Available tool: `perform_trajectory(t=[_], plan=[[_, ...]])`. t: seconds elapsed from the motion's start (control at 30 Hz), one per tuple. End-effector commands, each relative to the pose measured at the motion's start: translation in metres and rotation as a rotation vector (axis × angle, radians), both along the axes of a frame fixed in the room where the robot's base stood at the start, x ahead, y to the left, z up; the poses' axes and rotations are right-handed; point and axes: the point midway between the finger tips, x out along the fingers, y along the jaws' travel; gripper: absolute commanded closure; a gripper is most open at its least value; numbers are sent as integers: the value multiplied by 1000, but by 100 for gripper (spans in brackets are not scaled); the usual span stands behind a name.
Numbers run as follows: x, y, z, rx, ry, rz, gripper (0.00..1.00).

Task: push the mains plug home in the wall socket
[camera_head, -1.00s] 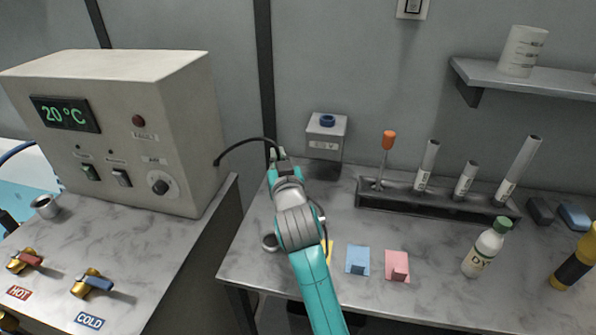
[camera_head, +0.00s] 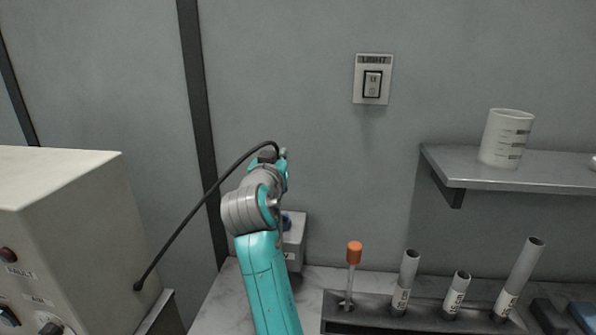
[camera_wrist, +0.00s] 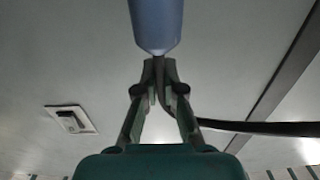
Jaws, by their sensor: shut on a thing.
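My gripper (camera_wrist: 160,70) is shut on the tail end of the mains plug, a blue tapered body (camera_wrist: 156,24) that extends ahead of the fingertips in the wrist view. Its black cable (camera_wrist: 255,128) leaves between the fingers and runs to the right. In the head view my gripper (camera_head: 272,157) is raised in front of the wall, and the plug is largely hidden there. The wall socket, a grey box (camera_head: 297,240) with a blue fitting, is lower and partly hidden behind my arm. The plug looks apart from the socket.
The cable (camera_head: 190,220) runs up from the beige control box (camera_head: 60,215) to my gripper. A light switch (camera_head: 373,80) is on the wall. A shelf (camera_head: 520,180) with a white beaker (camera_head: 506,138) and a rack (camera_head: 430,322) holding tubes are to the right.

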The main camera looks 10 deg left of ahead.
Motion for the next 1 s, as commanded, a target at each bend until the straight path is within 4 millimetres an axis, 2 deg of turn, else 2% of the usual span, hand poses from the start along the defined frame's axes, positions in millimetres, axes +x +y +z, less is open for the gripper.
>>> perform_trajectory(t=[0.57, 1.0], plan=[[0, 2, -3, 0, 1, -5, 100], [0, 2, -34, -2, 2, -6, 100]])
